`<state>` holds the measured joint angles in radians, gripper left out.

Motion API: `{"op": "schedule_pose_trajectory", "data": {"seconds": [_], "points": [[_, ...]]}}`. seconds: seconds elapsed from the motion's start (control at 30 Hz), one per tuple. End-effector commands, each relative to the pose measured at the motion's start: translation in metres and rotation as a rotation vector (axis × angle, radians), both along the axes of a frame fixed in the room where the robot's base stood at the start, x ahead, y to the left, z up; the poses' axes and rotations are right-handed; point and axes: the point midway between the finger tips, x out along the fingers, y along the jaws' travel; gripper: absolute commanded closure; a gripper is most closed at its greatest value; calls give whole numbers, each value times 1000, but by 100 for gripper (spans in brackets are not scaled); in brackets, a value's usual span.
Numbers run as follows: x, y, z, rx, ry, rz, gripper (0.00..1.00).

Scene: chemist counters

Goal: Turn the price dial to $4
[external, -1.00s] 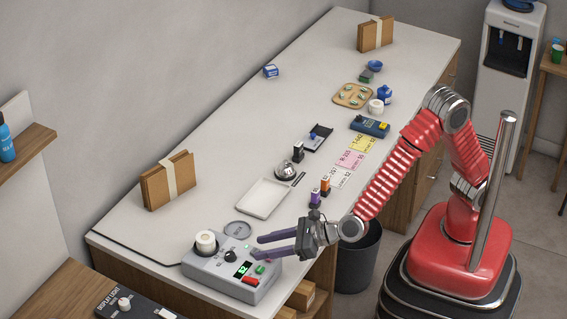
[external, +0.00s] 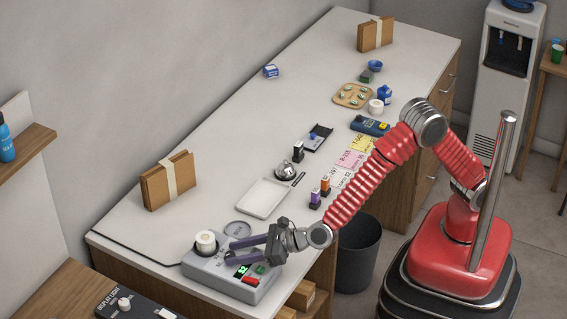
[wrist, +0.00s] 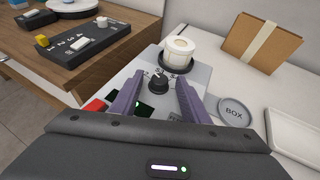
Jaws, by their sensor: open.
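The price dial (wrist: 158,85) is a small black knob on the grey price machine (external: 215,276). Small marks ring it, too small to read surely. In the wrist view the dial shows between the two purple fingers of my gripper (wrist: 159,80), near their tips. My gripper (external: 233,251) is open and holds nothing. In the external view its fingers hide the dial. I cannot tell whether the fingertips are around the dial or still above it. The machine's green display (external: 242,270) appears to read $2. A red button (external: 250,281) and a green button (external: 261,268) are beside it.
A white label roll (external: 206,242) sits on the machine's back. A round grey disc marked BOX (wrist: 234,111) and a white tray (external: 263,198) lie close by. A brown package (external: 168,181) stands behind. A black control panel (external: 137,306) is on the wooden desk in front.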

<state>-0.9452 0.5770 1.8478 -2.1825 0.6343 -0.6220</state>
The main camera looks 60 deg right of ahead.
Motion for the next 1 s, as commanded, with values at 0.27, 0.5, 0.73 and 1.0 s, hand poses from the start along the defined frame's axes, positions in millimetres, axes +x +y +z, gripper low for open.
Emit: {"op": "schedule_pose_trajectory", "data": {"seconds": [0.27, 0.5, 0.73, 1.0], "points": [[0, 0, 0, 0, 0, 0, 74], [0, 0, 0, 0, 0, 0, 91], [-1, 0, -1, -1, 1, -1, 99], [-1, 1, -1, -1, 2, -22, 99]]}}
